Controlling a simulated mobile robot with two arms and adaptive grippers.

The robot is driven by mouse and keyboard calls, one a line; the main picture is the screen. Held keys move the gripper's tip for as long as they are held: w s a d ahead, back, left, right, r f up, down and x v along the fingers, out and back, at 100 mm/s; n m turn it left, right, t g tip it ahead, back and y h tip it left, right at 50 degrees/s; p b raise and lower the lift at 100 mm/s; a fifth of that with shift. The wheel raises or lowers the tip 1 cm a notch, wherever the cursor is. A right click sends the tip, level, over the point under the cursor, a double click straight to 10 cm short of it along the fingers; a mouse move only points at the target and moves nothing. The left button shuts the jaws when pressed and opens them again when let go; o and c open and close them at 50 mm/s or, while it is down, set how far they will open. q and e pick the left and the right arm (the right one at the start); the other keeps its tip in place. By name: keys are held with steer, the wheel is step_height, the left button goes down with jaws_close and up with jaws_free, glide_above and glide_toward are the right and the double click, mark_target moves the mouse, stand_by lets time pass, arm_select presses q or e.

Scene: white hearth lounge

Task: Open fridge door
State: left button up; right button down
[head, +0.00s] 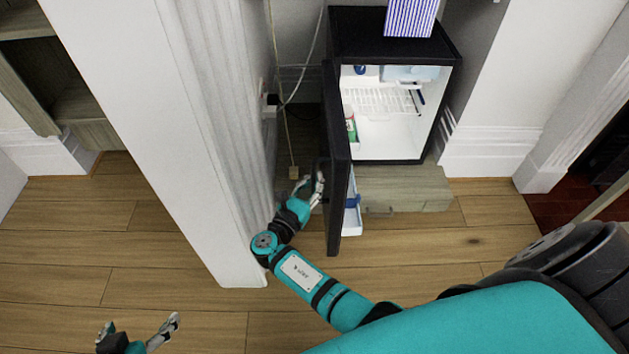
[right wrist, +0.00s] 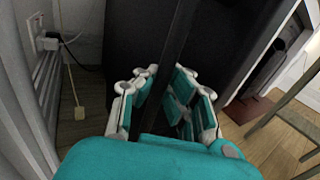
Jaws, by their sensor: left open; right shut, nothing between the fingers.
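The black mini fridge (head: 395,40) stands open in the head view, its white, lit interior showing a wire shelf and a few items. Its black door (head: 338,170) is swung out toward me, roughly square to the front, with a white door bin on its inner side. My right gripper (head: 318,186) is at the outer, left side of the door, close to it; contact is unclear. My left gripper (head: 140,326) is open and empty, low over the floor at left.
A white fluted pillar (head: 185,130) stands close to the left of my right arm. A low wooden base (head: 405,188) supports the fridge. A striped box (head: 410,16) sits on top. Cables (head: 290,90) hang behind. The wooden floor (head: 420,240) before the fridge is clear.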

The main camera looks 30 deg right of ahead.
steer(key=c, duration=2.1)
jaws_free()
steer(key=shift+s+a+f, duration=0.3)
steer(key=shift+a+f, duration=0.05)
steer(key=o, duration=0.5)
steer(key=shift+r, duration=0.25)
steer(key=shift+o, duration=1.3)
steer(key=shift+w+d, duration=0.1)
steer(key=shift+r, duration=0.1)
